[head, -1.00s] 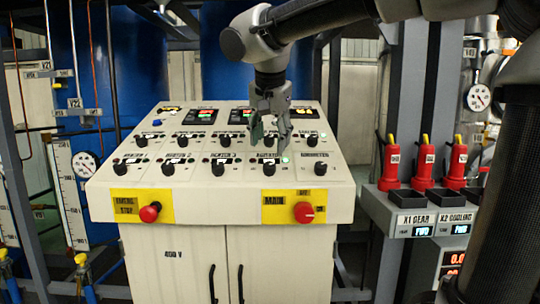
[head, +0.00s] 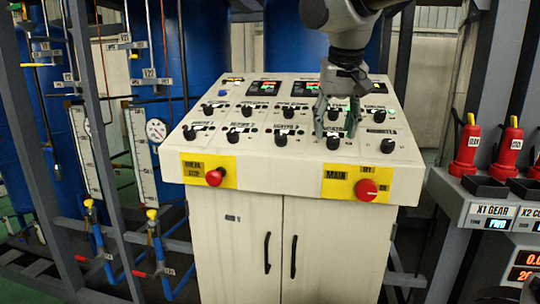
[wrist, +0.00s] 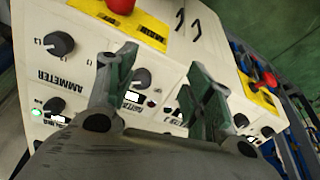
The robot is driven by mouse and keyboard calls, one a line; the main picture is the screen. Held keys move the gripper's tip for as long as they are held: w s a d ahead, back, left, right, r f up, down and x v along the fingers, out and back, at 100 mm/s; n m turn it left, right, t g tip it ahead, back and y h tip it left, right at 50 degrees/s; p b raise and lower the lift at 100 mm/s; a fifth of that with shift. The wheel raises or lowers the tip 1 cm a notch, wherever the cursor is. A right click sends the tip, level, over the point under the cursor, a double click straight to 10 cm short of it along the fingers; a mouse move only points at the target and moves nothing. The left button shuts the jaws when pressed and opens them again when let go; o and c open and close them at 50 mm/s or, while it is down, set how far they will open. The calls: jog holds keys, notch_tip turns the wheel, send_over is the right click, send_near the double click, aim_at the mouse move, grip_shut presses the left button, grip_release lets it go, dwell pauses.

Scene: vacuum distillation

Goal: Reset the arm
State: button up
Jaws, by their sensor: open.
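My gripper (head: 337,115) is open and empty, with its fingers pointing down over the right part of the control panel's sloped top (head: 215,135). In the wrist view the two fingers (wrist: 160,88) are spread apart, with green inner pads, and black knobs and labels show between and beside them. An ammeter knob (wrist: 58,45) lies to the left of the fingers there. Whether the fingertips touch the panel cannot be told.
The panel's front has a red emergency stop (head: 214,177) at left and a red main switch (head: 366,190) at right. Red-handled gear controls (head: 467,145) stand on a grey shelf at right. Pipes and valves with yellow caps (head: 152,214) are at left.

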jog(key=s+d+f, duration=0.6)
jog(key=s+d, duration=0.3)
jog(key=s+d+f, duration=0.7)
jog(key=s+d, duration=0.2)
jog(key=d, duration=0.1)
jog(key=shift+d, duration=0.25)
jog(key=shift+s+d, duration=0.1)
jog(key=shift+d, duration=0.15)
jog(key=shift+d, duration=0.1)
dwell(0.8)
